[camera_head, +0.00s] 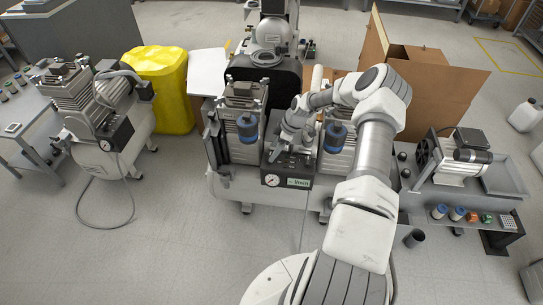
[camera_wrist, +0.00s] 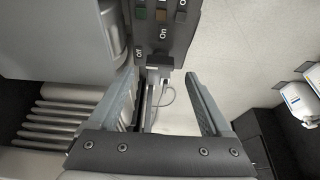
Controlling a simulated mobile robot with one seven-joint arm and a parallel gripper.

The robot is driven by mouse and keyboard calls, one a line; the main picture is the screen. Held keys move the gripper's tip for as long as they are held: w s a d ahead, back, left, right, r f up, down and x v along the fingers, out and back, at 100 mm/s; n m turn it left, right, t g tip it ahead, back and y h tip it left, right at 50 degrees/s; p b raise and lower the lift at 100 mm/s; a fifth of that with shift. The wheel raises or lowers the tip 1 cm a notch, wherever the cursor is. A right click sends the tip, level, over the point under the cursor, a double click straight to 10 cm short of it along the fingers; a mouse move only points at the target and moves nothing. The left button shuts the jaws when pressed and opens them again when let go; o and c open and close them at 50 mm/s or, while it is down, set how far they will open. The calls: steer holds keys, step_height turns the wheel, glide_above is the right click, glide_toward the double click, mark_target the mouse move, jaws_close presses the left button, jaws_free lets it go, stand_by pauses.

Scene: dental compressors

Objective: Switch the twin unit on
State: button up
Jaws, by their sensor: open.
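The twin unit (camera_head: 233,185) stands in the middle of the head view, with two pump heads, blue-banded cylinders and a dark control box (camera_head: 287,181) with a round gauge at its front. My gripper (camera_head: 277,153) is just above and behind that box. In the wrist view, my gripper (camera_wrist: 163,78) is open, with a finger on each side and nothing held. A dark switch panel (camera_wrist: 162,40) lies beyond the fingertips, with "Off" and "On" lettering, a green switch (camera_wrist: 161,16) and dark switches beside it. I cannot tell whether the fingers touch the panel.
A cardboard box (camera_head: 430,85) is behind my arm. A bench (camera_head: 470,185) with a motor and small parts is at the right.

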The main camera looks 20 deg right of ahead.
steer(key=shift+x, duration=1.75)
steer(key=shift+r, duration=0.1)
jaws_close()
